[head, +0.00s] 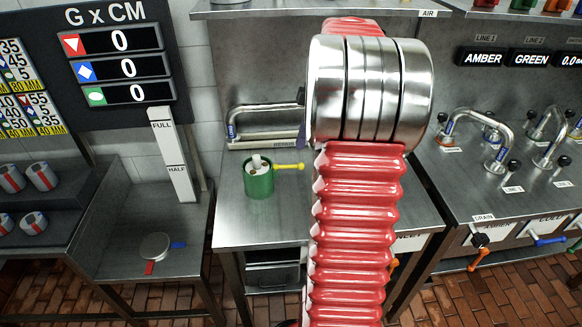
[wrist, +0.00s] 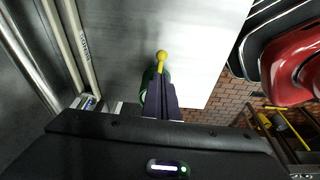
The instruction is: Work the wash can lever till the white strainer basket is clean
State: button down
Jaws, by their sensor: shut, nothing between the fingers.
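The green wash can (head: 259,183) stands on the steel bench in the head view. Its yellow lever (head: 289,167) sticks out to the right and ends in a round knob. A whitish piece (head: 257,163) with brown spots shows in the can's mouth, probably the strainer basket; its details are too small to tell. In the wrist view the lever's yellow knob (wrist: 161,55) shows just past the tips of my gripper (wrist: 160,74). The dark fingers are together and empty. They cover most of the green can (wrist: 148,92). I cannot tell whether they touch the lever.
A bent steel rinse pipe (head: 262,108) runs behind the can. A round scale pan (head: 155,247) with red and blue tabs sits at the lower left. A tap panel (head: 480,170) stands at the right. Bare bench lies around the can. My red arm hides the middle.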

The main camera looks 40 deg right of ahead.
aim_at(288, 167)
jog(key=shift+x, duration=3.5)
jog(key=shift+f, duration=0.1)
jog(key=shift+x, duration=1.05)
jog(key=shift+s+d, duration=0.1)
jog(key=shift+d, duration=0.05)
jog(key=shift+s+d+r, duration=0.25)
jog(key=shift+s+d, duration=0.25)
jog(key=shift+d, duration=0.05)
jog(key=shift+s+d+r, duration=0.25)
jog(key=shift+s+d, duration=0.25)
jog(key=shift+d, duration=0.05)
